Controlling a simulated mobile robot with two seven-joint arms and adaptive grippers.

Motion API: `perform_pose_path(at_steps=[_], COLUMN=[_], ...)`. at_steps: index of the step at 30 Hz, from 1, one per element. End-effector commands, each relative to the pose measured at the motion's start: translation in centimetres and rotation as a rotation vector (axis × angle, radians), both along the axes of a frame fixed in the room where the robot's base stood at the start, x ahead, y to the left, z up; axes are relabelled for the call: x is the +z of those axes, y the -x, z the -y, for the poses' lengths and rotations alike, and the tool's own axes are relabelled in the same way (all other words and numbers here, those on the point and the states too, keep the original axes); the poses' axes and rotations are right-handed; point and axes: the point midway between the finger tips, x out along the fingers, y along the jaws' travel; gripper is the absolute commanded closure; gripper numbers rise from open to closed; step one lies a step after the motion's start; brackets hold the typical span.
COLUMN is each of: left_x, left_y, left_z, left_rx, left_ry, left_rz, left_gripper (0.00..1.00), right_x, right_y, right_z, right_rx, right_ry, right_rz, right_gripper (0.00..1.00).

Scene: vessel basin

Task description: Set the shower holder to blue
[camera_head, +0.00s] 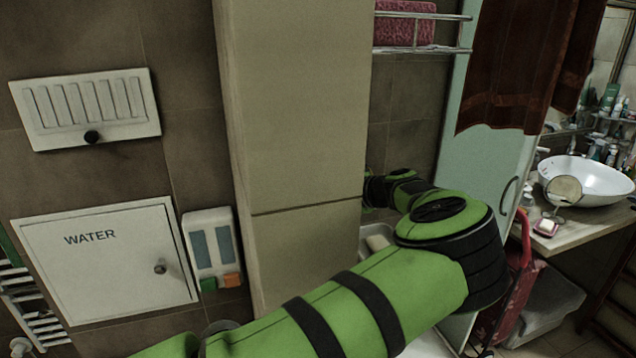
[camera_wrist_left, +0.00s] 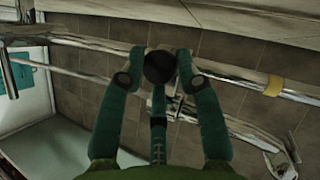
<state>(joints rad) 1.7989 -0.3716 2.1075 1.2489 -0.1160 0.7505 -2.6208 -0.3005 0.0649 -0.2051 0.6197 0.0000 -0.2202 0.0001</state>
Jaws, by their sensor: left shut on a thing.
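In the left wrist view my left gripper (camera_wrist_left: 160,69) is shut on the dark round knob (camera_wrist_left: 159,66) of the shower holder, with one finger on each side. The holder sits on a chrome rail (camera_wrist_left: 232,77) that runs across the view. A yellow band (camera_wrist_left: 273,86) is around the rail, to the right of the knob and apart from it. I cannot make out a blue band. In the head view my green left arm reaches in from the bottom left, and its gripper is hidden behind the tiled column. My right gripper is not in view.
The tiled column (camera_head: 295,110) stands close to my left arm. A WATER hatch (camera_head: 105,265) and a soap dispenser (camera_head: 212,249) are on the left wall. A washbasin (camera_head: 585,183) stands far right.

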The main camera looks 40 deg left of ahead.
Motion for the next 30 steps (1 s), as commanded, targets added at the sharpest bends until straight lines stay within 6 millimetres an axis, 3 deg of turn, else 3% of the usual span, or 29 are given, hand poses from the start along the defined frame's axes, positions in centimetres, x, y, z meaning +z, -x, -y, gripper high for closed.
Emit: perform_pose_path(at_steps=[4,9,10,11,12,19,23,30], left_x=[0.1,0.1,0.1,0.1,0.2,0.2,0.3,1.5], left_y=[0.5,0.6,0.6,0.6,0.5,0.4,0.3,0.5], left_z=[-0.5,-0.5,-0.5,-0.5,-0.5,-0.3,0.0,2.7], left_rx=[0.016,0.017,0.017,0.017,0.017,0.011,0.009,0.014], left_ry=[-0.006,-0.008,-0.008,-0.008,-0.008,-0.007,-0.006,-0.001], left_rz=[-0.004,-0.004,-0.004,-0.004,-0.004,-0.003,-0.001,-0.002], left_gripper=[1.0,1.0,0.62,0.5,0.45,0.45,0.45,0.45], right_x=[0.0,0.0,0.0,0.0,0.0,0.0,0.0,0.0], right_y=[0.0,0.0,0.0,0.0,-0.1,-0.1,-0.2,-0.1], right_z=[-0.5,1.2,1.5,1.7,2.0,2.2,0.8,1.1], right_rx=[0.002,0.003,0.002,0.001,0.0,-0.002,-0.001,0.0], right_ry=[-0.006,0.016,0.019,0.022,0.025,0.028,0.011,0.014], right_rz=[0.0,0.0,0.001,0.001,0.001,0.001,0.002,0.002], right_gripper=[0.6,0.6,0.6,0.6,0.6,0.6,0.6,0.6])
